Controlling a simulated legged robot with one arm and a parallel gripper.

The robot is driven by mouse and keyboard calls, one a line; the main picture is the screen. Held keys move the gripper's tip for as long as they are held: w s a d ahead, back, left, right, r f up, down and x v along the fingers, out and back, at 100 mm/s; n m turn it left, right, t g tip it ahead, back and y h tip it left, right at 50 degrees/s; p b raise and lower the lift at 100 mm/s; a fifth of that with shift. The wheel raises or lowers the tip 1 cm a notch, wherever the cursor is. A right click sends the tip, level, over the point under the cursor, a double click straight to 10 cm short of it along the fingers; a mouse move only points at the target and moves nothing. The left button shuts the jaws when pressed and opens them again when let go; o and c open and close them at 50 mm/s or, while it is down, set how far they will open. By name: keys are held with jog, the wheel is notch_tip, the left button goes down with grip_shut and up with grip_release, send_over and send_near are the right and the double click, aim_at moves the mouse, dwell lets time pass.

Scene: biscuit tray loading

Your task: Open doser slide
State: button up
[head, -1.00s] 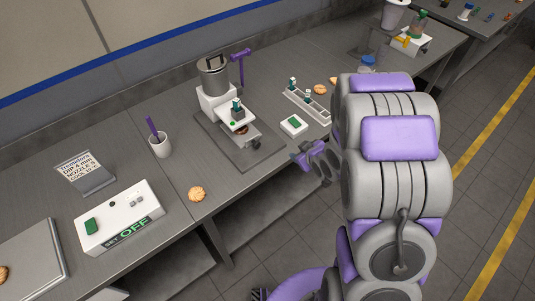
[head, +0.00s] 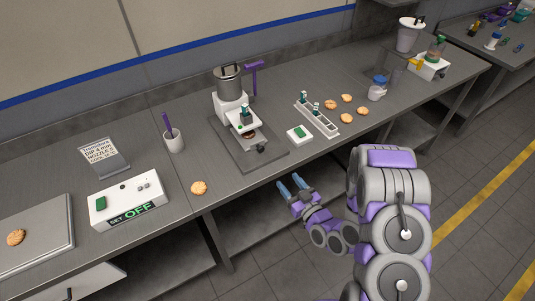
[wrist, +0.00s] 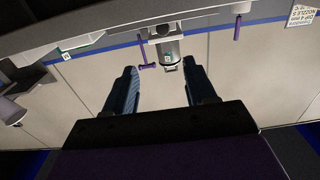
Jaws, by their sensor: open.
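The doser (head: 231,102) is a white stand with a grey metal pot (head: 229,80) on top, on a dark base plate (head: 222,150). A purple handle (head: 254,68) stands at its upper right. A small dark green-topped part (head: 245,114) sits on its front, above a biscuit. I cannot tell for sure which part is the slide. My gripper (head: 290,183) is open and empty, in front of the table edge, apart from the doser. In the wrist view its two blue fingers (wrist: 160,66) are spread, with the doser (wrist: 168,47) beyond them.
A white cup (head: 174,142) with a purple stick, a control box (head: 128,201) reading "SET OFF" and a biscuit (head: 199,188) lie left. A small white box (head: 299,135), a rack (head: 317,119), several biscuits and a jar (head: 377,88) lie right.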

jog(key=w+a+b, duration=0.3)
jog(key=a, duration=0.1)
jog(key=b, duration=0.1)
send_near(262, 150)
jog(key=shift+x, duration=0.95)
jog(key=x, duration=0.3)
jog(key=b+x, duration=0.1)
jog(key=x, duration=0.2)
jog(key=shift+s+a+f, duration=0.1)
jog(key=shift+s+a, duration=0.15)
jog(key=shift+w+a+b, duration=0.1)
jog(key=shift+w+b, duration=0.2)
jog(key=shift+w, duration=0.4)
